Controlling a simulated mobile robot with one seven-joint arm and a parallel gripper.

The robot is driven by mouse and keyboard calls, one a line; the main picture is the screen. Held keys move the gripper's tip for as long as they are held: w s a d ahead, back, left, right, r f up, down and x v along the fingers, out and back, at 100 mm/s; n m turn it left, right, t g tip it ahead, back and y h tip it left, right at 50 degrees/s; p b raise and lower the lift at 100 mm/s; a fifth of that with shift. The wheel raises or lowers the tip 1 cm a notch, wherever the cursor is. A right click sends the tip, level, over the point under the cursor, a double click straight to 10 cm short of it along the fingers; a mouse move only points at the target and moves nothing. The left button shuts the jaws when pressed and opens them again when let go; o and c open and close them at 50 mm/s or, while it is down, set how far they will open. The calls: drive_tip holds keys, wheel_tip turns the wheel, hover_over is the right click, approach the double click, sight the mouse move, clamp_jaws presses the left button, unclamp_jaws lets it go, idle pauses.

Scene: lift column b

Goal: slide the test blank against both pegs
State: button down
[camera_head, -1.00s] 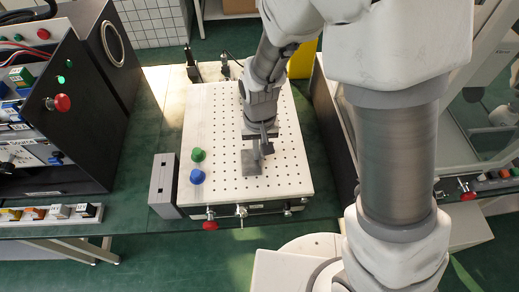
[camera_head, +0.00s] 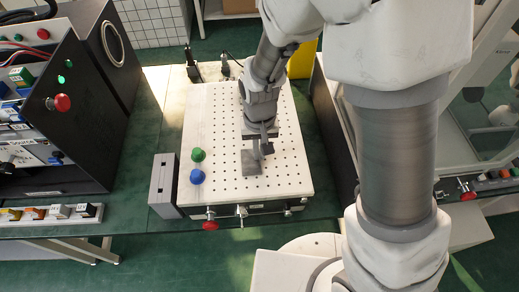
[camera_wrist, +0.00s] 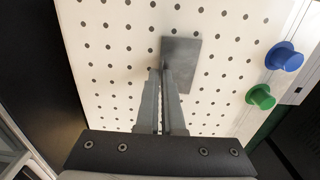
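The test blank (camera_head: 251,163) is a flat grey rectangular plate lying on the white perforated board. In the wrist view the blank (camera_wrist: 184,50) lies just beyond my fingertips. The green peg (camera_head: 198,155) and the blue peg (camera_head: 197,177) stand at the board's left side, well apart from the blank. The wrist view shows the blue peg (camera_wrist: 286,55) and the green peg (camera_wrist: 260,97) at the right. My gripper (camera_head: 264,153) is low over the board at the blank's right edge. Its fingers (camera_wrist: 166,76) look shut together; whether they touch the blank is unclear.
The perforated board (camera_head: 225,115) is clear between blank and pegs. A grey box (camera_head: 163,182) stands left of the board. A black equipment case (camera_head: 85,120) is at left, a glass-sided cabinet at right.

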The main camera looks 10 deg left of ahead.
idle(0.4)
drive_tip(key=shift+s+a+p, duration=0.15)
drive_tip(key=shift+s+a, duration=0.25)
drive_tip(key=shift+a, duration=1.25)
drive_tip(key=shift+s+a+p, duration=0.15)
drive_tip(key=shift+s+a, duration=0.25)
drive_tip(key=shift+a, duration=1.2)
drive_tip(key=shift+s+a+p, duration=0.15)
drive_tip(key=shift+s+a, duration=0.25)
drive_tip(key=shift+a, duration=1.25)
drive_tip(key=c, duration=1)
unclamp_jaws()
